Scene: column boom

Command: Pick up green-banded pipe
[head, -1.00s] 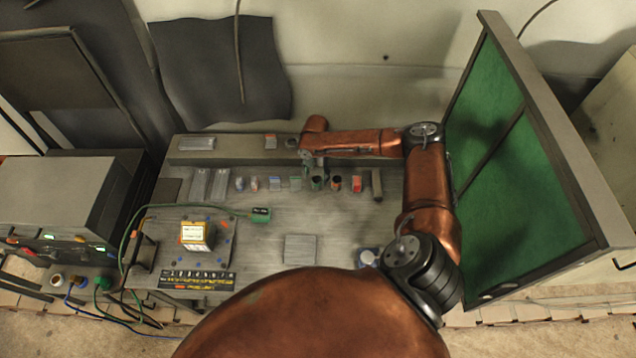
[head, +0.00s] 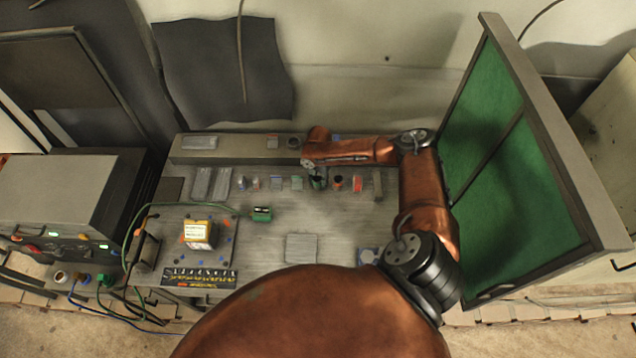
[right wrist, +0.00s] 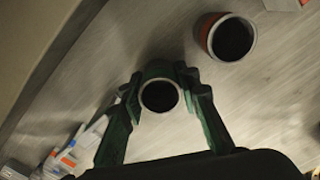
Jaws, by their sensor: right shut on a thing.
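The green-banded pipe (right wrist: 160,95) stands upright between the fingers of my right gripper (right wrist: 162,92) in the right wrist view, its dark open end facing the camera. The fingers touch it on both sides. In the head view the pipe (head: 319,183) is at the back of the workbench, and my right gripper (head: 314,172) is over it, partly hidden by the wrist. I cannot tell whether the pipe's foot is on the bench. My left gripper is not in view.
A red-banded pipe (right wrist: 228,38) stands close by, apart from the gripper. Small items line the row to the left. A raised ledge (head: 235,152) runs behind. A green-panelled frame (head: 520,170) stands to the right. The middle of the workbench (head: 345,220) is mostly clear.

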